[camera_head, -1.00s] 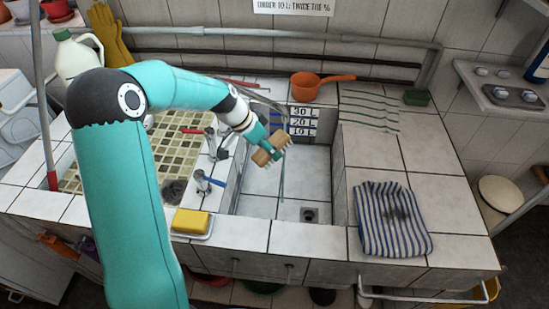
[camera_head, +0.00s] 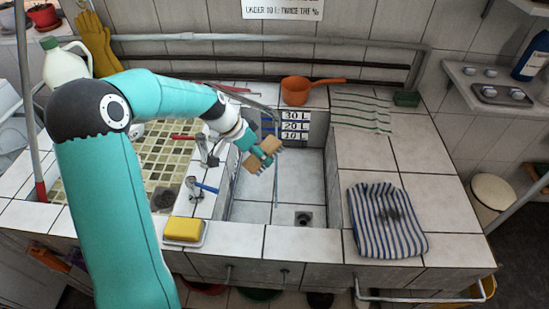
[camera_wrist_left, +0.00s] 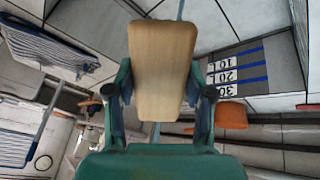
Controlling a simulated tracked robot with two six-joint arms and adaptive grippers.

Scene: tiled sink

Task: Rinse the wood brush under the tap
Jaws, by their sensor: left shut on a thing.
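The wood brush (camera_head: 257,160), a pale wooden block, is in my left gripper (camera_head: 266,154) above the sink basin (camera_head: 296,183). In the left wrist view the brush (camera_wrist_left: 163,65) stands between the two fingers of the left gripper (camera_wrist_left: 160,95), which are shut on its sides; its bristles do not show. The tap's thin spout (camera_head: 262,104) arches over the basin from behind my arm. A thin bluish stream (camera_head: 276,180) runs down right beside the brush; I cannot tell if it touches it. My right gripper is not in view.
Red (camera_head: 186,137) and blue (camera_head: 206,187) tap levers stand left of the basin. A yellow sponge (camera_head: 184,229) sits on the front ledge. A striped towel (camera_head: 386,220) lies on the right counter. An orange pan (camera_head: 296,91) stands behind the basin. The drain (camera_head: 303,218) is clear.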

